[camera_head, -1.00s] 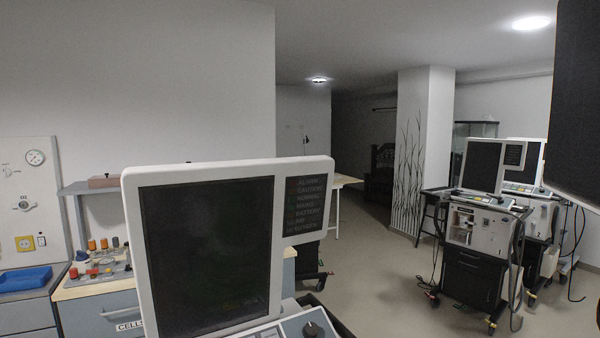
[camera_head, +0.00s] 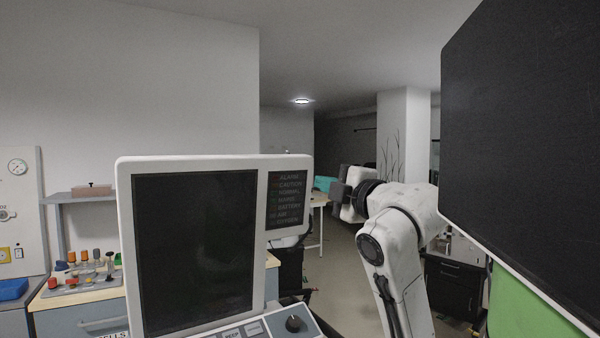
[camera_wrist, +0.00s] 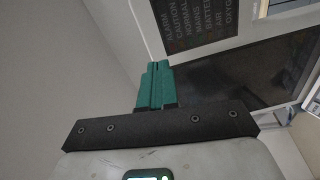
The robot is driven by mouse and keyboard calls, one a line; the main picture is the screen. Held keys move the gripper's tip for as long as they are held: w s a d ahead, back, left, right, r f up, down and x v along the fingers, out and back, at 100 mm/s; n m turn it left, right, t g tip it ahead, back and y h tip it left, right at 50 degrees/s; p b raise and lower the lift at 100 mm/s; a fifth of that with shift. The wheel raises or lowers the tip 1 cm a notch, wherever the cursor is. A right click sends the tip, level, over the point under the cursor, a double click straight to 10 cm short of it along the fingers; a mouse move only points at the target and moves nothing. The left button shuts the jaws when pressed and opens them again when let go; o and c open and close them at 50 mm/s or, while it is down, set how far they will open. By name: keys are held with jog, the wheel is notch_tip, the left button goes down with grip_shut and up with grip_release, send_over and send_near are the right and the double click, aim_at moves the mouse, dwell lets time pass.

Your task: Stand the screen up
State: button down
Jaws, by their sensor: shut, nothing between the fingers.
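The screen (camera_head: 195,250) is a dark display in a pale frame with a side label panel (camera_head: 287,200), in the middle left of the head view. It looks close to upright above its control panel (camera_head: 270,328). In the wrist view its label panel (camera_wrist: 198,22) and dark display (camera_wrist: 262,72) fill the upper right, beyond the fingers. My gripper (camera_head: 323,184) shows its teal fingers just right of the screen's frame. In the wrist view the fingers (camera_wrist: 156,66) are shut together with nothing between them. I cannot tell whether they touch the screen.
A large dark panel (camera_head: 530,130) with a green part (camera_head: 525,310) below stands very close at the right. A bench (camera_head: 85,310) with colourful fittings is at the left. A table (camera_head: 318,200) stands behind my gripper, and a dark cabinet (camera_head: 455,288) behind my arm.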

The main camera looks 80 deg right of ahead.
notch_tip(320, 180, up, 2)
jog(key=s+n, duration=0.1)
jog(key=s, duration=0.1)
jog(key=p, duration=0.8)
send_near(293, 158)
jog(key=shift+h, duration=0.4)
jog(key=x, duration=0.6)
jog(key=shift+w+d+f, duration=0.2)
jog(key=shift+w+d, duration=0.05)
jog(key=shift+w, duration=0.15)
